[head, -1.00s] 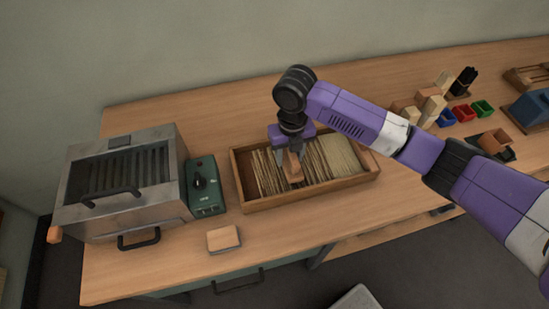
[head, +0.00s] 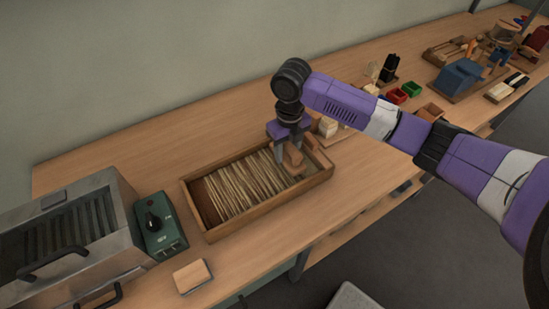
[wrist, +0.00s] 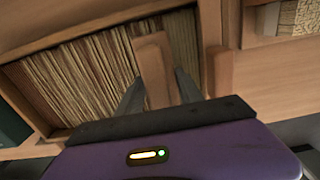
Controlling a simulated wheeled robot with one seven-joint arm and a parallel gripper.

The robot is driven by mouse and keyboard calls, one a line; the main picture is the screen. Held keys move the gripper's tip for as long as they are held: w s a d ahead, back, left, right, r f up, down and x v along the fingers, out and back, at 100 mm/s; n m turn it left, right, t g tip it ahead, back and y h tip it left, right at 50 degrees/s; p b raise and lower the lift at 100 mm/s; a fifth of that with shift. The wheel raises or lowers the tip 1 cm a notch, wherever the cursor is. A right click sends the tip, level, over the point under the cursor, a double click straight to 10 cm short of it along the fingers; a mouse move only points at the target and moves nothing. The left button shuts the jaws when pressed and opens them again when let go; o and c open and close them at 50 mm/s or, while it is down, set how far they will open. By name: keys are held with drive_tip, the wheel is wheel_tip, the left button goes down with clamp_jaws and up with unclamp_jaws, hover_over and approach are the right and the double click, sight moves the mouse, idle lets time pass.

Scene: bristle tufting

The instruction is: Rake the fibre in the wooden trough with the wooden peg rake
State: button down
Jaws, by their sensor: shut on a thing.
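The wooden trough (head: 219,233) stands on the bench in front of me, with fibre (head: 236,184) lying in it as rows of pale strands. My gripper (head: 291,157) is over the right part of the trough, pointing down. It is shut on the wooden peg rake (head: 293,160). In the wrist view the rake (wrist: 155,68) stands between the two fingers, with fibre (wrist: 85,75) to its left. The rake's pegs are hidden.
A metal oven-like box (head: 75,240) and a green control box (head: 160,225) stand left of the trough. A small wooden block (head: 192,277) lies in front. Coloured bins (head: 398,95) and a blue box (head: 459,77) stand farther right. Bench behind the trough is clear.

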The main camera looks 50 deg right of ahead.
drive_tip(key=shift+s+d, duration=0.2)
drive_tip(key=shift+d, duration=0.45)
drive_tip(key=shift+s+d, duration=0.2)
drive_tip(key=shift+d, duration=0.45)
drive_tip(key=shift+d, duration=0.1)
drive_tip(key=shift+s+d, duration=0.15)
drive_tip(key=shift+d, duration=0.25)
drive_tip(key=w+a+p, duration=0.1)
drive_tip(key=w+a, duration=0.2)
drive_tip(key=a, duration=0.6)
drive_tip(key=w+a+p, duration=0.1)
drive_tip(key=w+a, duration=0.2)
drive_tip(key=a, duration=0.6)
drive_tip(key=w+a, duration=0.3)
drive_tip(key=a, duration=0.6)
drive_tip(key=shift+a+p, duration=0.4)
drive_tip(key=shift+a, duration=0.1)
drive_tip(key=shift+w+a, duration=0.1)
drive_tip(key=shift+a, duration=0.2)
drive_tip(key=shift+d, duration=0.1)
